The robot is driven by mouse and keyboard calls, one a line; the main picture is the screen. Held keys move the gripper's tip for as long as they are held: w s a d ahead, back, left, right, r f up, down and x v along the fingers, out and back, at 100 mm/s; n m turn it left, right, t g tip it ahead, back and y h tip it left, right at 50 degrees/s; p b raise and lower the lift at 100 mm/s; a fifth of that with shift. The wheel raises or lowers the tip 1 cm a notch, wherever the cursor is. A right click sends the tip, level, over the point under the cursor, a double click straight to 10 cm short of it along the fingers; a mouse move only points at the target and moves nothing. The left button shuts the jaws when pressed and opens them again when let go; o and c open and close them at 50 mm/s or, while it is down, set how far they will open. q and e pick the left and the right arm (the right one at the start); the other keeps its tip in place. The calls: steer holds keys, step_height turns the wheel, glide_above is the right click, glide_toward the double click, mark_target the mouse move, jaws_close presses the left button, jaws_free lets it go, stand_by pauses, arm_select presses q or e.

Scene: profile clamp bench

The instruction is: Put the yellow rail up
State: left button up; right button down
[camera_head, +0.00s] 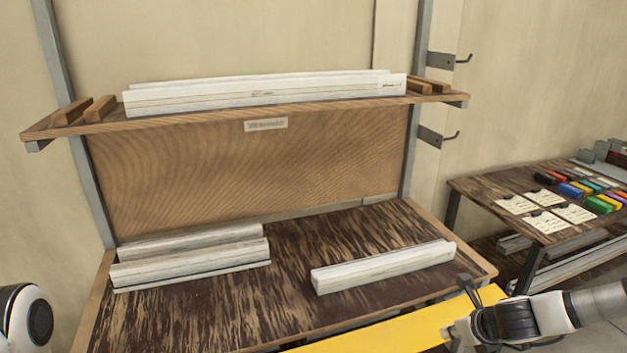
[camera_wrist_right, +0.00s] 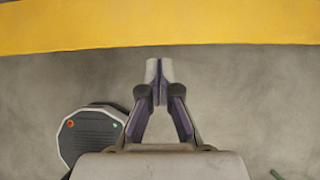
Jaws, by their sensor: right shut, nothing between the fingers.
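The yellow rail (camera_head: 400,330) lies at the front edge of the bench in the head view, partly cut off by the bottom of the picture. My right gripper (camera_head: 457,328) is at its right part in that view. The rail also crosses the top of the right wrist view (camera_wrist_right: 160,27), just beyond my right gripper's fingertips (camera_wrist_right: 158,75), which are shut together with nothing between them. What holds the rail up is hidden. My left gripper is out of view; only a white arm joint of mine shows at lower left.
The bench (camera_head: 300,235) bears a white rail (camera_head: 383,265) at right and white rails (camera_head: 190,262) at left. An upper shelf (camera_head: 230,115) holds white rails between wooden blocks. Hooks (camera_head: 455,60) stick out right of the post. A side table (camera_head: 485,190) carries cards and coloured pieces.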

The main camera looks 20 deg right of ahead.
steer(key=s+a+f+n+g+h, duration=0.2)
steer(key=s+a+f+n+g, duration=0.5)
steer(key=s+f+n, duration=0.5)
steer(key=s+a+f+n+y, duration=0.1)
steer(key=s+a+n, duration=0.4)
steer(key=n, duration=0.6)
steer(key=s+a+f+n+y, duration=0.1)
steer(key=s+a+f+n, duration=0.2)
steer(key=n, duration=0.7)
steer(key=s+a, duration=0.2)
steer(key=a, duration=0.2)
steer(key=shift+s+a+f+n, duration=0.2)
steer(key=shift+s+f+n, duration=0.05)
steer(key=shift+n, duration=0.15)
steer(key=c, duration=1.2)
jaws_free()
steer(key=shift+w+n, duration=0.1)
steer(key=shift+n, duration=0.7)
